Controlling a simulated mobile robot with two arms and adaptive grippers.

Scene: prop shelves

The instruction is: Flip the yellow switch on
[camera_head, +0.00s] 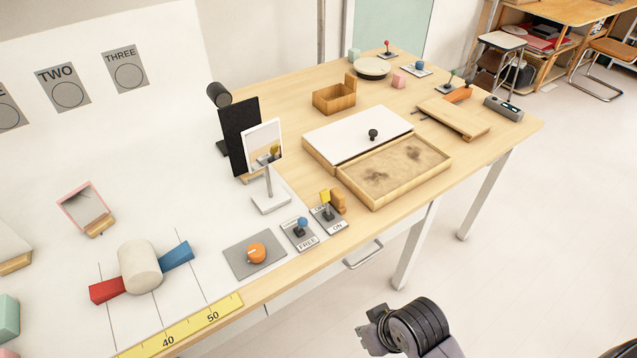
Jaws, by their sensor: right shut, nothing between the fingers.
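The yellow switch (325,197) is a small yellow-tipped lever on a grey plate near the table's front edge. The plate's front label reads ON; a partly hidden label lies behind the lever. The lever rises from the plate with its tip over the rear part, away from the ON label. My right gripper (366,329) is at the bottom of the view, shut and empty, in front of the table and well apart from the switch. My left gripper is out of view.
A blue-tipped switch (302,223) marked FREE and an orange knob (257,252) stand left of the yellow switch. A wooden block (338,202) is close behind it. A stand mirror (264,147) and sand tray (398,168) are further back.

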